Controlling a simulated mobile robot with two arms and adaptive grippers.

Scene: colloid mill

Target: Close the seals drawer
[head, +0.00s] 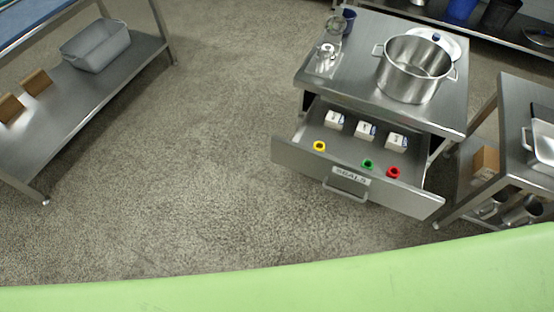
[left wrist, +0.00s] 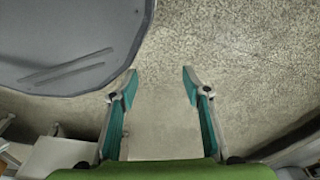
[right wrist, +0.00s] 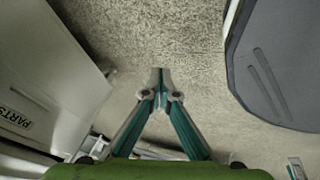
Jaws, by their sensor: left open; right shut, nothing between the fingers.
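The seals drawer (head: 305,158) is pulled out from the steel table in the head view. Its front carries a SEALS label and a bar handle (head: 345,190). Inside lie a yellow ring (head: 319,146), a green ring (head: 367,164) and a red ring (head: 393,173), with small white boxes (head: 365,130) behind them. My left gripper (left wrist: 160,75) is open and empty over the floor in the left wrist view. My right gripper (right wrist: 160,72) is shut and empty in the right wrist view. Neither gripper shows in the head view, so both are apart from the drawer there.
A steel pot (head: 414,70) stands on the table above the drawer. A side table (head: 510,130) is close on the right. A shelf (head: 110,85) with a grey bin (head: 96,46) stands at the left. A PARTS-labelled panel (right wrist: 50,75) shows in the right wrist view. Floor before the drawer is clear.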

